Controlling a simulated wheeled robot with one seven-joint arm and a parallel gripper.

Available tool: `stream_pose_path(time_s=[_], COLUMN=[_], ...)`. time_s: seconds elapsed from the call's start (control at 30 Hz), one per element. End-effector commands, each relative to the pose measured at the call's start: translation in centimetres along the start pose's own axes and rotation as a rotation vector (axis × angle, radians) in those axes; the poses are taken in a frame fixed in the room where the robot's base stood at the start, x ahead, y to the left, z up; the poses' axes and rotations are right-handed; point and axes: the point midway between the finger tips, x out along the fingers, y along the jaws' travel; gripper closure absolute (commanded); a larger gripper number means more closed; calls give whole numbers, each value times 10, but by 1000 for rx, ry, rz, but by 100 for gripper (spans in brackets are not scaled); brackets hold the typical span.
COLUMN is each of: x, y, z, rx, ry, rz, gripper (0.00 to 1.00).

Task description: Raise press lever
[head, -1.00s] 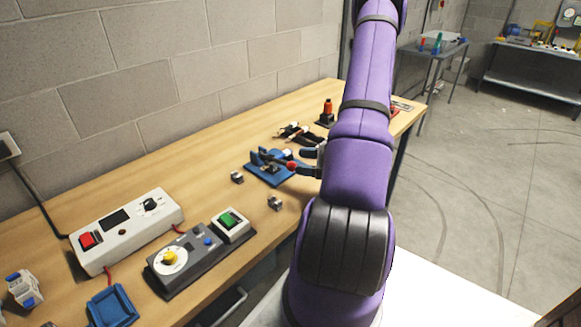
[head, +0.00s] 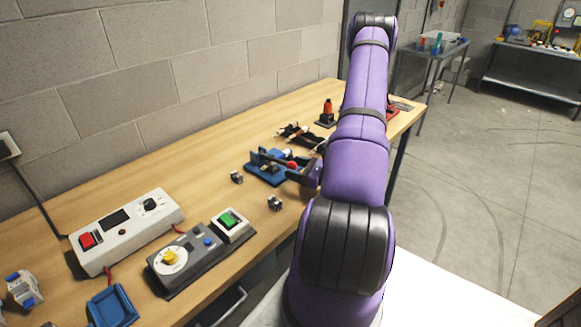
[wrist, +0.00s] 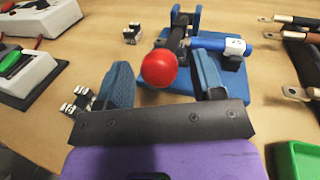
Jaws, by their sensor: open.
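The press (head: 266,175) is a blue base with uprights on the bench, also seen in the wrist view (wrist: 190,86). Its dark lever (wrist: 174,40) runs from the uprights toward my gripper and ends in a red ball knob (wrist: 159,68). The knob also shows in the head view (head: 292,166). My gripper (wrist: 163,62) is open, one blue finger on each side of the knob in the wrist view. Gaps show between knob and fingers. In the head view my gripper (head: 304,173) is at the press's right side, partly hidden by my arm.
Small metal blocks (head: 236,177) (head: 275,203) lie near the press. A blue cylinder with a white label (wrist: 232,52) is on the press's right. Dark-handled tools (head: 298,136) lie behind it. A green tray (wrist: 293,160) is at lower right. Control boxes (head: 125,228) stand front left.

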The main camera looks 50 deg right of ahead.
Motion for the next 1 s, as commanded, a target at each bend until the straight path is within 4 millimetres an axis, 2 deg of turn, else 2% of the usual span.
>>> stream_pose_path(time_s=[0.2,0.5,0.53,0.8,1.0], x=[18,20,20,20,19], y=[0,0,0,0,-2], z=[0,0,0,0,2], rx=[-1,-1,-1,-1,1], ry=[-1,-1,-1,0,8], rz=[0,-1,-1,0,1], gripper=[38,38,40,100,100])
